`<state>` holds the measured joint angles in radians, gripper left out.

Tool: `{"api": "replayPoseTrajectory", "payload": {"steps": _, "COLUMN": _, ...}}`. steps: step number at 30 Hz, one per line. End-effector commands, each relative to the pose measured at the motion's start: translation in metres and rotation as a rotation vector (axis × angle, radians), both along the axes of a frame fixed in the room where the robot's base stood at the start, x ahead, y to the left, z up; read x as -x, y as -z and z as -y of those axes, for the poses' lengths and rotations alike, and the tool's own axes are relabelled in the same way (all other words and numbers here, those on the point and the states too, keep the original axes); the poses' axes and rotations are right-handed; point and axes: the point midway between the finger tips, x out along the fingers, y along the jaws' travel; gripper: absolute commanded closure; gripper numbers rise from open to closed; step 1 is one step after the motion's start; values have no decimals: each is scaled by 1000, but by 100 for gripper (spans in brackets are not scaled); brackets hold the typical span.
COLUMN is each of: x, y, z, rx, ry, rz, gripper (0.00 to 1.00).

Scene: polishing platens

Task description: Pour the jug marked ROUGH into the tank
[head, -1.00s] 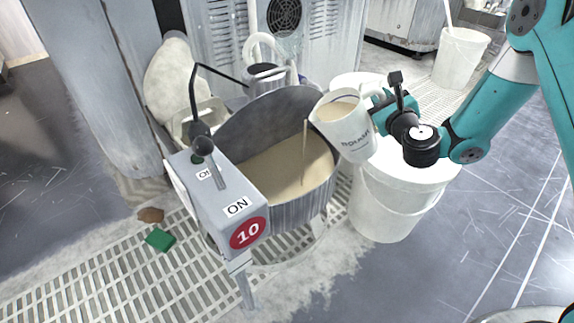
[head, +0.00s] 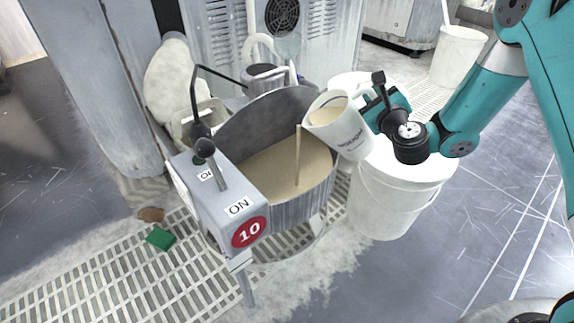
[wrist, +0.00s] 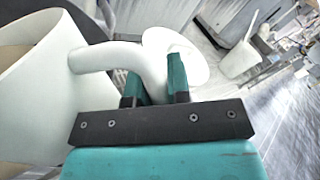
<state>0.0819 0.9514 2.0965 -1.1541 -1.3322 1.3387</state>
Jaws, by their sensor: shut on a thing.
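A white jug (head: 343,135) is tilted to the left over the tank's right rim, with beige liquid inside. Its printed word is too small and tilted to read surely. A thin beige stream falls from its lip into the round grey tank (head: 300,213), which holds beige liquid. My gripper (head: 370,104) is shut on the jug's handle at its right side. In the wrist view my gripper's fingers (wrist: 157,85) are on the white handle (wrist: 118,58), and the jug's wall (wrist: 40,90) fills the left.
A lidded white bucket (head: 385,205) stands right of the tank, below the jug. A grey box marked ON and 10 (head: 215,200) stands in front. Another jug (head: 265,78) stands behind the tank. A green block (head: 160,238) lies on the grating. Another white bucket (head: 458,55) stands at back right.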

Motion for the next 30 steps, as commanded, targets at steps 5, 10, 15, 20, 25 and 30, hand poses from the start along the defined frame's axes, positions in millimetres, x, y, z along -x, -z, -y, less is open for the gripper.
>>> {"api": "replayPoseTrajectory", "payload": {"steps": 5, "x": 0, "y": -2, "z": -1, "rx": 12, "ry": 2, "rz": 7, "gripper": 100}}
{"api": "replayPoseTrajectory", "payload": {"steps": 10, "x": 0, "y": -1, "z": -2, "rx": 29, "ry": 3, "rz": 9, "gripper": 100}}
{"api": "replayPoseTrajectory", "payload": {"steps": 15, "x": 0, "y": -1, "z": -2, "rx": 45, "ry": 5, "rz": 11, "gripper": 100}}
{"api": "replayPoseTrajectory", "payload": {"steps": 20, "x": 0, "y": 0, "z": -2, "rx": 60, "ry": 7, "rz": 12, "gripper": 100}}
{"api": "replayPoseTrajectory", "payload": {"steps": 25, "x": 0, "y": 0, "z": -3, "rx": 74, "ry": 7, "rz": 15, "gripper": 100}}
{"api": "replayPoseTrajectory", "payload": {"steps": 30, "x": 0, "y": 0, "z": -4, "rx": 90, "ry": 9, "rz": 17, "gripper": 100}}
